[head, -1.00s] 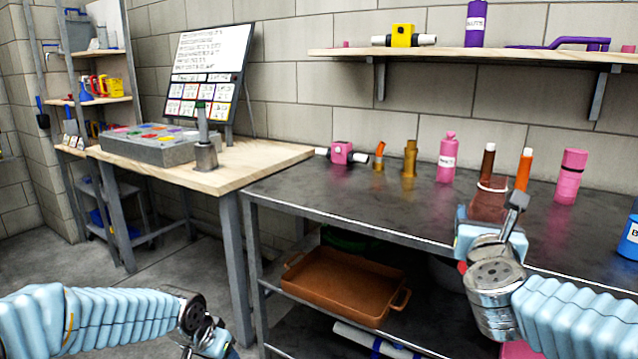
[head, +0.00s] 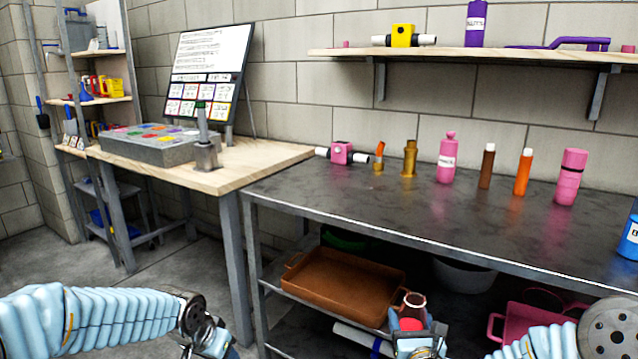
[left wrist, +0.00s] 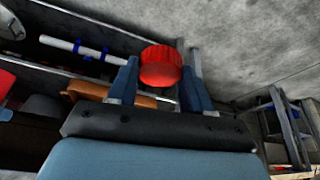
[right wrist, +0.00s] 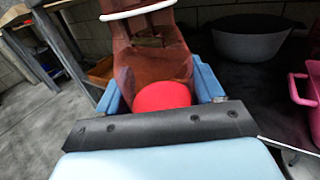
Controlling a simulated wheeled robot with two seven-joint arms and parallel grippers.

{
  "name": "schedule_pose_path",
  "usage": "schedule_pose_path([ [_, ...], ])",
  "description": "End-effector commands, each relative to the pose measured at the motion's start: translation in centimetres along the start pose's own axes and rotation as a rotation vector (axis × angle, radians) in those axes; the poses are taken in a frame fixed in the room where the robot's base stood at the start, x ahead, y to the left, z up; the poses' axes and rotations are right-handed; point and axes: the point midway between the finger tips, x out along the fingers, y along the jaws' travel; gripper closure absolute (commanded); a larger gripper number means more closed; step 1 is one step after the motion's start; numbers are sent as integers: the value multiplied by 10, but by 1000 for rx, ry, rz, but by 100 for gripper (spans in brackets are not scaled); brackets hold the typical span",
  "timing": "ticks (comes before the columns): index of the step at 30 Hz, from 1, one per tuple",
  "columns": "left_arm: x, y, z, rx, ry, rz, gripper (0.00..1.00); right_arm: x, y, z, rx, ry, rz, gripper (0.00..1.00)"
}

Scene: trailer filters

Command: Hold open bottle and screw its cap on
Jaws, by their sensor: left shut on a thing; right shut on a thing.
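My right gripper (head: 415,326) is shut on a translucent brown-red bottle (head: 413,300), held in front of the dark metal table's edge. In the right wrist view the bottle (right wrist: 150,62) stands between the fingers, with a white ring (right wrist: 138,9) near the far end and a bright red round part at the near end. My left gripper (left wrist: 160,82) is shut on a red ridged cap (left wrist: 161,66), seen in the left wrist view. In the head view the left hand is at the bottom edge and its cap does not show. Bottle and cap are apart.
The dark metal table (head: 330,205) holds a pink bottle (head: 447,160), brown and orange tubes and other fittings at the back. A brown tray (head: 340,287) and a pink container (head: 530,325) sit on the lower shelf. A wooden table (head: 230,170) stands left. Open floor lies front left.

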Motion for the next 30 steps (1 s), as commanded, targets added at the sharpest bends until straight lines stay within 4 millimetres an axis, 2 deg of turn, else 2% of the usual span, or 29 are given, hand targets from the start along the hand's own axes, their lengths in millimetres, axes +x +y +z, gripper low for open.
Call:
schedule_pose_path([
  [21, 0, 0, 0, 0, 0, 0, 78, -1, 1, 0, -1, -2, 7, 87],
  [26, 0, 0, 0, 0, 0, 0, 78, -8, 16, -15, 0, 2, 69, 87],
  [30, 0, 0, 0, 0, 0, 0, 78, -21, 39, -37, 2, 3, 174, 87],
])
